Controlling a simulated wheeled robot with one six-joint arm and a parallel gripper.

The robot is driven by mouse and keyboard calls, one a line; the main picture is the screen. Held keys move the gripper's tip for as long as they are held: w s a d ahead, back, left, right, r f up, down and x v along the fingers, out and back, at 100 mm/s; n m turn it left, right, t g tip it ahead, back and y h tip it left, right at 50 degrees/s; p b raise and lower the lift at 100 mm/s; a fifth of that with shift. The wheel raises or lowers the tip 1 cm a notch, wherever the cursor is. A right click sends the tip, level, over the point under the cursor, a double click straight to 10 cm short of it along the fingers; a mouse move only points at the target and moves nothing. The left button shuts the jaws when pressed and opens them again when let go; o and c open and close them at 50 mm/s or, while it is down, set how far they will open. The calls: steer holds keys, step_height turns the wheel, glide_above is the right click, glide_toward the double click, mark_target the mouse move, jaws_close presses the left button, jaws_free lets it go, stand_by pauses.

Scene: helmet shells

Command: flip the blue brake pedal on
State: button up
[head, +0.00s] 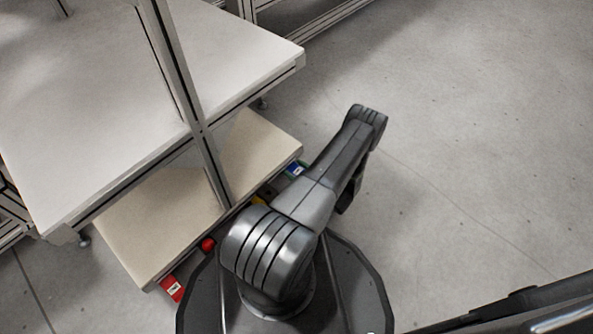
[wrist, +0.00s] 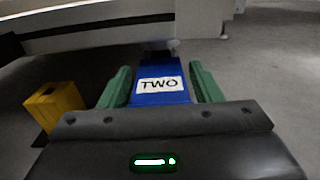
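The blue brake pedal (wrist: 161,98) bears a white label reading TWO and sits in the middle of the wrist view. In the head view it is a small blue patch (head: 296,170) by the right end of the low shelf. My gripper (wrist: 160,67) has its two green fingers apart, one on each side of the blue pedal. A narrow gap shows between the fingertips and the pedal's far part; contact nearer the palm cannot be told. The pedal's near end is hidden behind my gripper's dark body.
A yellow block-like thing (wrist: 52,106) stands left of my gripper, mostly hidden in the head view. A red labelled thing (head: 173,288) and a red round thing (head: 208,245) lie along the low shelf (head: 150,225). Open floor (head: 470,150) lies to the right.

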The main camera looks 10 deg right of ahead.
steer(key=c, duration=0.7)
steer(key=shift+c, duration=0.2)
stand_by(0.4)
steer(key=o, duration=1.4)
steer(key=shift+c, duration=0.2)
steer(key=shift+s+d, duration=0.1)
steer(key=p+v, duration=0.3)
steer(key=v, duration=1)
steer(key=shift+s+d, duration=0.15)
steer(key=shift+s, duration=0.05)
